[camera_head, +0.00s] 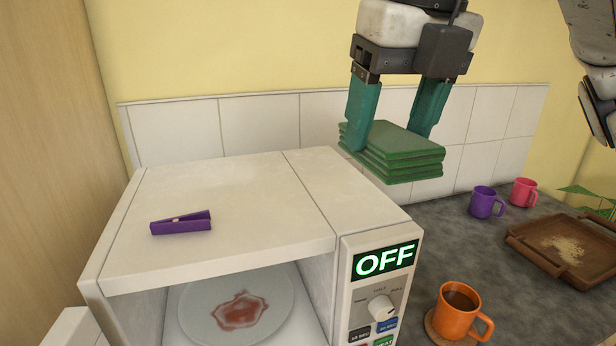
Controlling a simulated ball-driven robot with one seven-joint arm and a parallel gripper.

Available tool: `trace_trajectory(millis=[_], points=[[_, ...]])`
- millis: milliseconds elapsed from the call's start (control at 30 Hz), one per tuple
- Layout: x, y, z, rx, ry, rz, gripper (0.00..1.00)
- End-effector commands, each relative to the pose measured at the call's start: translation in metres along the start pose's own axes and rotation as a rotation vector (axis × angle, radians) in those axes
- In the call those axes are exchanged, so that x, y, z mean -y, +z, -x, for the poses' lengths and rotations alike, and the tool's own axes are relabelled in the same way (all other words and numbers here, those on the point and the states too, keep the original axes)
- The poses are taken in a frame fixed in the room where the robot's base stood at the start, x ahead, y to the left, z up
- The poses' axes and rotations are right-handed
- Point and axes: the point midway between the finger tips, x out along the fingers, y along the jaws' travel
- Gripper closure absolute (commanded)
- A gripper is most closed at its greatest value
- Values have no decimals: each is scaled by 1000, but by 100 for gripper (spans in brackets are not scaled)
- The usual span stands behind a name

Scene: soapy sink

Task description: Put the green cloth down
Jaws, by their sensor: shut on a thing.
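The green cloth (402,160) is a folded stack of several layers. My gripper (393,125) has two teal fingers and is shut on the cloth, one finger at its left side and one at its far right side. The cloth hangs level in the air, in front of the tiled wall and near the back right of the microwave top. I cannot tell how high above the surfaces it is.
A white microwave (225,215) reads OFF, with a purple clip (181,224) on top and a stained plate (236,305) inside. On the grey counter (455,245) stand an orange mug (456,315), a purple mug (484,204), a pink mug (523,192) and a brown tray (530,238).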

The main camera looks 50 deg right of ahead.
Motion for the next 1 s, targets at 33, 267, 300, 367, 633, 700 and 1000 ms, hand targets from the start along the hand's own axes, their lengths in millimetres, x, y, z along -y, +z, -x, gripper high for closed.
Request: trace_trajectory(millis=[33,267,300,367,633,700,1000], points=[[0,1,2,-1,-9,-2,56],[-4,28,-21,-7,-13,-6,56],[-5,36,-27,-7,-13,-5,56],[-6,48,-36,-8,-12,-5,56],[-12,88,-85,-7,-12,-4,56],[-13,95,-97,-5,-11,-5,56],[-14,107,-123,-3,-12,-5,56]])
